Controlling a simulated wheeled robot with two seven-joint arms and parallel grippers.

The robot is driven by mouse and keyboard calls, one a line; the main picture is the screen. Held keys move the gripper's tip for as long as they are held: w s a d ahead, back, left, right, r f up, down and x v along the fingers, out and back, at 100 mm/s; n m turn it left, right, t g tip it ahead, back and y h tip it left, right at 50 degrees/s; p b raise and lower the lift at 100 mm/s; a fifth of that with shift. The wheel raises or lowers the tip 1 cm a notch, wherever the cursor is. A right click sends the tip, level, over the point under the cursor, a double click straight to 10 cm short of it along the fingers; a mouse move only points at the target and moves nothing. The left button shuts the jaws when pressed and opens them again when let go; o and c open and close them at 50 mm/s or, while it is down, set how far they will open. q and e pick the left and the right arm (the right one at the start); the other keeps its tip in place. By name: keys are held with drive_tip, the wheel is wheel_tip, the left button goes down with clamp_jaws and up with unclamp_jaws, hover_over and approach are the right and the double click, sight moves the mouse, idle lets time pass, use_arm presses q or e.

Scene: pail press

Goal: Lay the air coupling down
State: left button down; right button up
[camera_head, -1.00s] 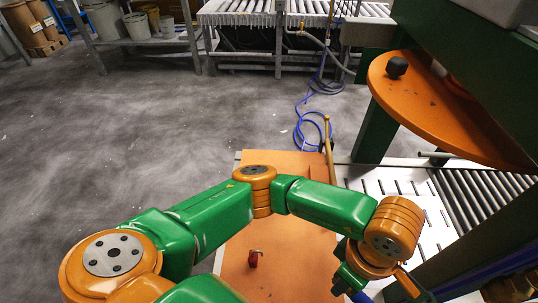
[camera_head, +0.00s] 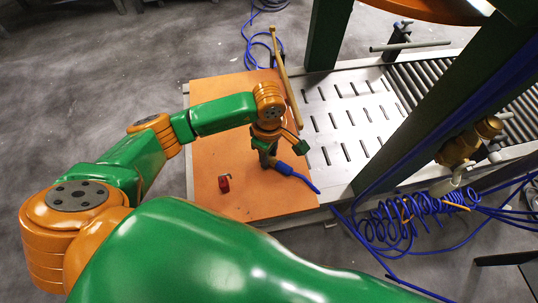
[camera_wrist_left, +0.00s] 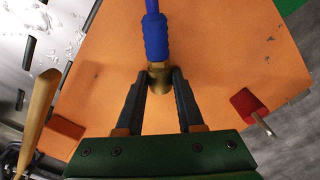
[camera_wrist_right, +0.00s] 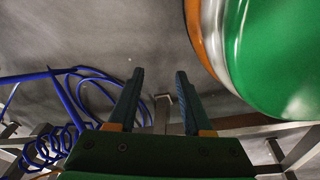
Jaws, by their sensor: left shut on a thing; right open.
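The air coupling is a brass fitting (camera_wrist_left: 160,76) with a blue sleeve (camera_wrist_left: 156,38) and a blue hose. My left gripper (camera_wrist_left: 160,82) is shut on its brass end. In the head view my left gripper (camera_head: 268,160) is over the right part of the orange board (camera_head: 215,120), and the blue sleeve (camera_head: 284,168) points right and toward the front. The coupling is close to the board; I cannot tell whether it touches. My right gripper (camera_wrist_right: 160,78) is open and empty above the grey floor, away from the board.
A small red piece with a metal pin (camera_head: 224,184) lies on the board. A wooden stick (camera_head: 286,85) lies along the board's far right edge. The slotted metal plate (camera_head: 345,110) and rollers (camera_head: 440,85) are to the right. Coiled blue hose (camera_head: 405,220) hangs in front right.

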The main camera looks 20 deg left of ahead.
use_arm(q)
drive_tip(key=shift+s+f+b, duration=0.25)
drive_tip(key=shift+f+b, duration=0.25)
drive_tip(key=shift+b, duration=0.15)
drive_tip(key=c, duration=1)
unclamp_jaws()
drive_tip(key=o, duration=0.5)
drive_tip(key=shift+d+f, duration=0.1)
use_arm(e)
drive_tip(key=shift+w+a+f, duration=0.2)
drive_tip(key=shift+w+a, duration=0.2)
drive_tip(key=shift+a, duration=0.1)
use_arm(q)
drive_tip(key=shift+s, duration=0.1)
drive_tip(key=shift+w+r+p, duration=0.2)
drive_tip(key=shift+r+p, duration=0.85)
drive_tip(key=shift+r, duration=0.2)
wheel_tip(320, 180, up, 11)
drive_tip(key=shift+w+f+p, duration=0.1)
drive_tip(key=shift+p, duration=0.9)
use_arm(e)
drive_tip(key=s+d, duration=0.1)
drive_tip(key=s+d+r, duration=0.1)
drive_tip(key=s, duration=0.1)
drive_tip(key=shift+s+d+r, duration=0.3)
drive_tip(key=shift+d+r, duration=0.1)
